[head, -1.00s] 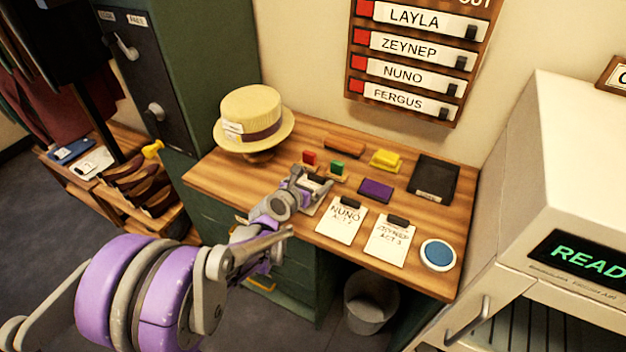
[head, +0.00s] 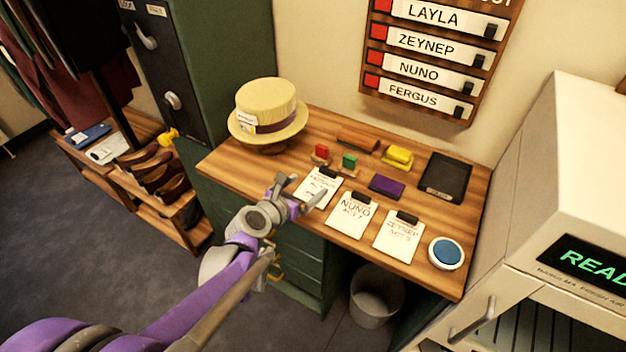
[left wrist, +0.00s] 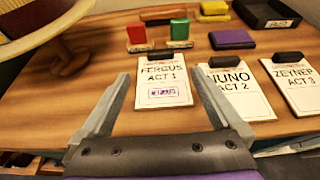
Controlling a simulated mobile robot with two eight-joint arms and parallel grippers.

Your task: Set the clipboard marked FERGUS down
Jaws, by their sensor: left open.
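The clipboard marked FERGUS ACT 1 (left wrist: 164,82) lies flat on the wooden table, with a purple stamp mark on its sheet; it also shows in the head view (head: 318,192). My left gripper (left wrist: 172,100) is open, its two fingers apart on either side of the clipboard's near part and not closed on it. In the head view my left gripper (head: 300,194) is at the table's front edge, by the near end of that clipboard. My right gripper is in neither view.
The NUNO clipboard (head: 351,216) and ZEYNEP clipboard (head: 398,238) lie to the right. Behind are red (head: 321,152) and green (head: 349,161) stamps, a purple pad (head: 387,187) and a black tray (head: 445,178). A straw hat (head: 267,108) stands at the left.

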